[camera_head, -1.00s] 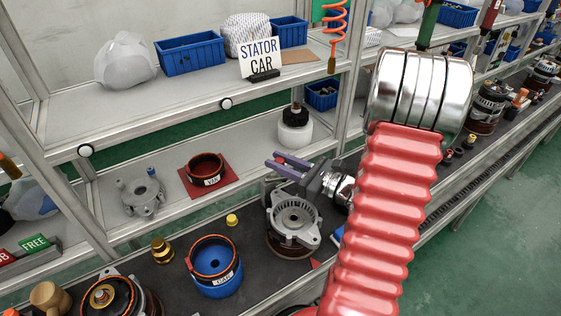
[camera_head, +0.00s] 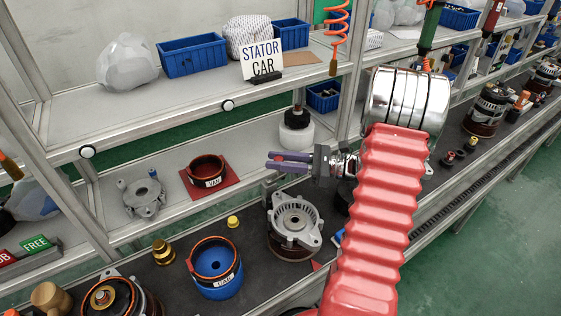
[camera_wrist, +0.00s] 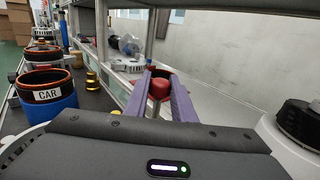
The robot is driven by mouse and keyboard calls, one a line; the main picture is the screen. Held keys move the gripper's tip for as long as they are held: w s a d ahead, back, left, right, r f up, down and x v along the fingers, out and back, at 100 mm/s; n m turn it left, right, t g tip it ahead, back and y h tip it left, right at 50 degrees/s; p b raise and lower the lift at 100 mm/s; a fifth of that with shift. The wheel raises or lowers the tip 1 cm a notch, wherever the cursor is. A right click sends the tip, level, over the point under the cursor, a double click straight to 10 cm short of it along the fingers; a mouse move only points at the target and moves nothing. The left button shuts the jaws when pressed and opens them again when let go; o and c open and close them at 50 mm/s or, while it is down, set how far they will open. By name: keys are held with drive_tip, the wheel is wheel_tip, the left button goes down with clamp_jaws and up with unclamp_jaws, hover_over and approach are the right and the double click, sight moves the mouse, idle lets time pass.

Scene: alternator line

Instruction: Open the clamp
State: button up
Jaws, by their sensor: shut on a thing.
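My gripper (camera_head: 276,161) has two purple fingers pointing left, just above and behind the grey alternator housing (camera_head: 295,218) on the dark bench. In the wrist view, my gripper (camera_wrist: 162,86) is shut on a red knob (camera_wrist: 159,89) with a pale metal stem below it, seemingly the clamp's handle. The knob is hard to make out in the head view. A small grey upright block (camera_head: 269,188), perhaps part of the clamp, stands at the housing's back left, under my fingers. The rest of the clamp is hidden or too small to tell.
A blue stator (camera_head: 217,284) marked CAR, a yellow cap (camera_head: 233,221) and a brass part (camera_head: 162,252) stand left of the housing. A stator ring (camera_head: 206,170) marked VAN sits on a red mat. A white bottle (camera_head: 296,137) stands behind my fingers.

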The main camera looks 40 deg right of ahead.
drive_tip(key=o, duration=1.1)
drive_tip(key=shift+c, duration=0.2)
drive_tip(key=v, duration=1.3)
drive_tip(key=shift+s+d, duration=0.3)
